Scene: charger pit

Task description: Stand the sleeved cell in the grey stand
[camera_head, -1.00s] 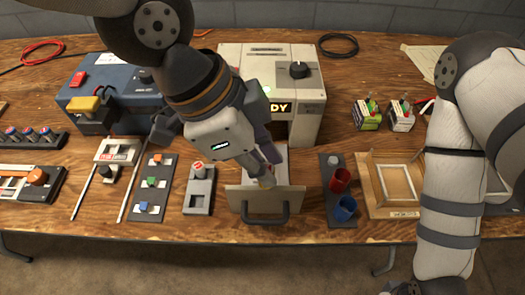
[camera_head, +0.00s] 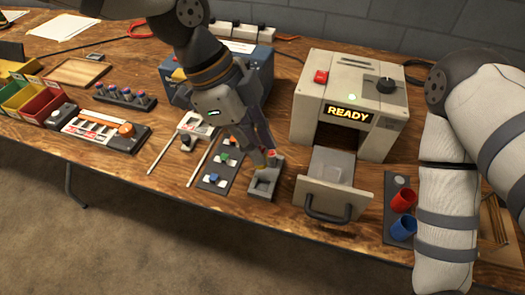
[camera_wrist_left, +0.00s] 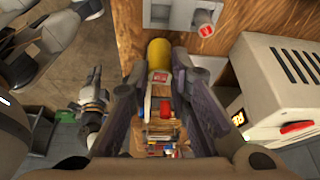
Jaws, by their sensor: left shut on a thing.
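The sleeved cell (camera_wrist_left: 159,58) is a yellow cylinder with a red and white end, seen in the left wrist view. My left gripper (camera_head: 264,163) is shut on it, with a finger on each side. The grey stand (camera_head: 261,196) lies just below and in front of the gripper in the head view. It also shows at the top of the left wrist view (camera_wrist_left: 177,25).
A charger (camera_head: 349,103) reading READY stands right of the stand, its drawer (camera_head: 335,192) pulled out. A dark strip with coloured blocks (camera_head: 220,160) lies close to the stand's left. Red and blue cups (camera_head: 403,199) stand right of the drawer, near my right arm.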

